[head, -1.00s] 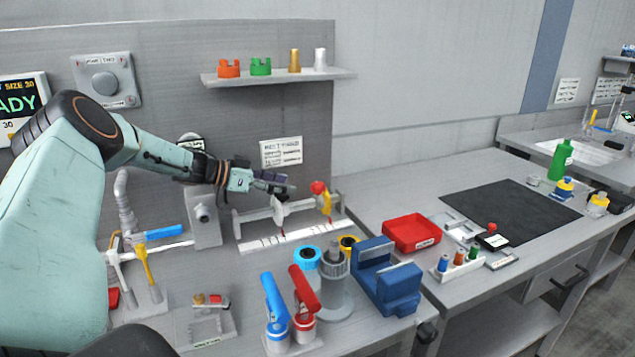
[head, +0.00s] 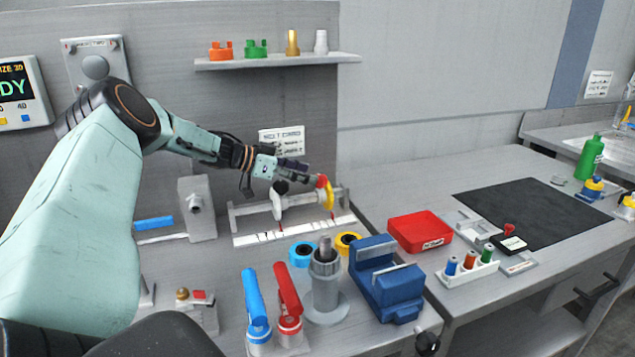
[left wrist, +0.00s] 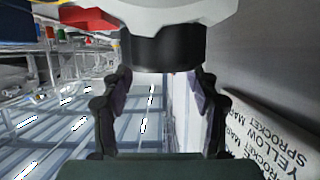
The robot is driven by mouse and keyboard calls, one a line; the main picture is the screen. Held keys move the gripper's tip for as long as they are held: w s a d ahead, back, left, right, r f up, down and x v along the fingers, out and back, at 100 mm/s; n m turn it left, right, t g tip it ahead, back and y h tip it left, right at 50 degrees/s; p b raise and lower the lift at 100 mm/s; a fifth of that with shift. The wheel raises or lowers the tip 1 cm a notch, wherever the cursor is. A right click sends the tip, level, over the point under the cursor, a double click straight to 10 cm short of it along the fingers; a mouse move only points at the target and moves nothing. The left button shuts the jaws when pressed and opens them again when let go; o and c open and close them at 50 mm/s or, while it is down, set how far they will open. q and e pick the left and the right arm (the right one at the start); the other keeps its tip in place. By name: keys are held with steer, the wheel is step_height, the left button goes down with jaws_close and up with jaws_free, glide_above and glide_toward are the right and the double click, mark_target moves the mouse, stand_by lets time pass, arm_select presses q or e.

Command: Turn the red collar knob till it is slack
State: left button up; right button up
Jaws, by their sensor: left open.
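The red collar knob (head: 321,181) shows in the head view at the right part of a pale shaft fixture (head: 280,207), against a yellow part (head: 329,196). My left gripper (head: 310,179) reaches in from the left, its fingertips close beside the knob; contact cannot be told. In the left wrist view my left gripper (left wrist: 160,88) is open, a finger on each side of a gap. A black cylinder (left wrist: 162,50) under a pale rounded part (left wrist: 178,14) lies at the fingertips. Whether it belongs to the knob is unclear. My right gripper is not in view.
A white marked strip (head: 290,232) lies before the fixture. A blue vise (head: 385,285), a grey post (head: 326,290), and red (head: 288,292) and blue (head: 254,297) handled tools stand in front. A red tray (head: 420,232) sits right.

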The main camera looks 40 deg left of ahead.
mark_target(320, 177)
arm_select(q)
steer(key=shift+w+d+f+b, duration=0.2)
steer(key=shift+w+f+b, duration=0.3)
steer(key=shift+w+f, duration=0.45)
steer(key=shift+w+d, duration=0.15)
steer(key=shift+w, duration=0.1)
steer(key=shift+w+d+r, duration=0.2)
steer(key=shift+d+r, duration=0.05)
steer(key=shift+d, duration=0.15)
steer(key=shift+w+a+f, duration=0.1)
steer(key=shift+w+f, duration=0.05)
steer(key=shift+w, duration=0.05)
steer(key=shift+s+a, duration=0.1)
steer(key=c, duration=0.3)
steer(key=shift+s, duration=0.1)
steer(key=c, duration=0.9)
steer(key=shift+o, duration=0.2)
steer(key=shift+a+m+h, duration=0.1)
steer(key=shift+m+h, duration=0.2)
steer(key=shift+m, duration=0.1)
